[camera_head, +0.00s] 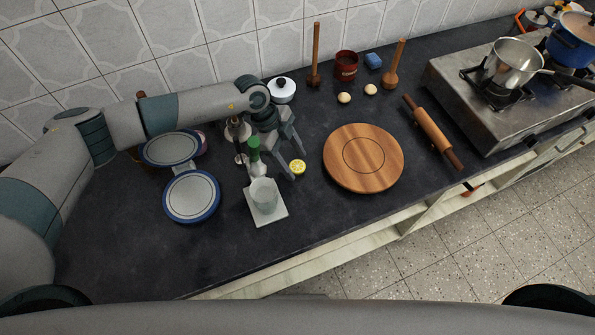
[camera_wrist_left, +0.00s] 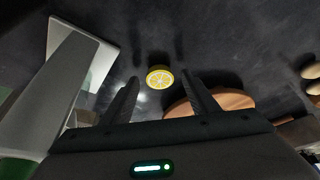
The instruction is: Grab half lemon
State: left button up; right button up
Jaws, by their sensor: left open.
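The half lemon (camera_head: 298,167) lies on the dark counter, its yellow cut face showing, left of the round wooden board. In the left wrist view the half lemon (camera_wrist_left: 160,77) sits ahead of my fingers, centred in the gap between them. My left gripper (camera_head: 293,162) is open and reaches down beside the lemon. In the left wrist view, the fingers of my left gripper (camera_wrist_left: 161,84) are apart with nothing held. My right gripper is not in view.
Two blue-rimmed plates (camera_head: 192,196) lie to the left. The round wooden board (camera_head: 385,178) and rolling pin (camera_head: 432,132) are to the right. The front counter is clear.

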pick_arm(q)
jog(key=shift+s+d+f, duration=0.1)
jog(key=shift+d+f, duration=0.1)
jog(key=shift+f, duration=0.35)
jog(key=c, duration=1.1)
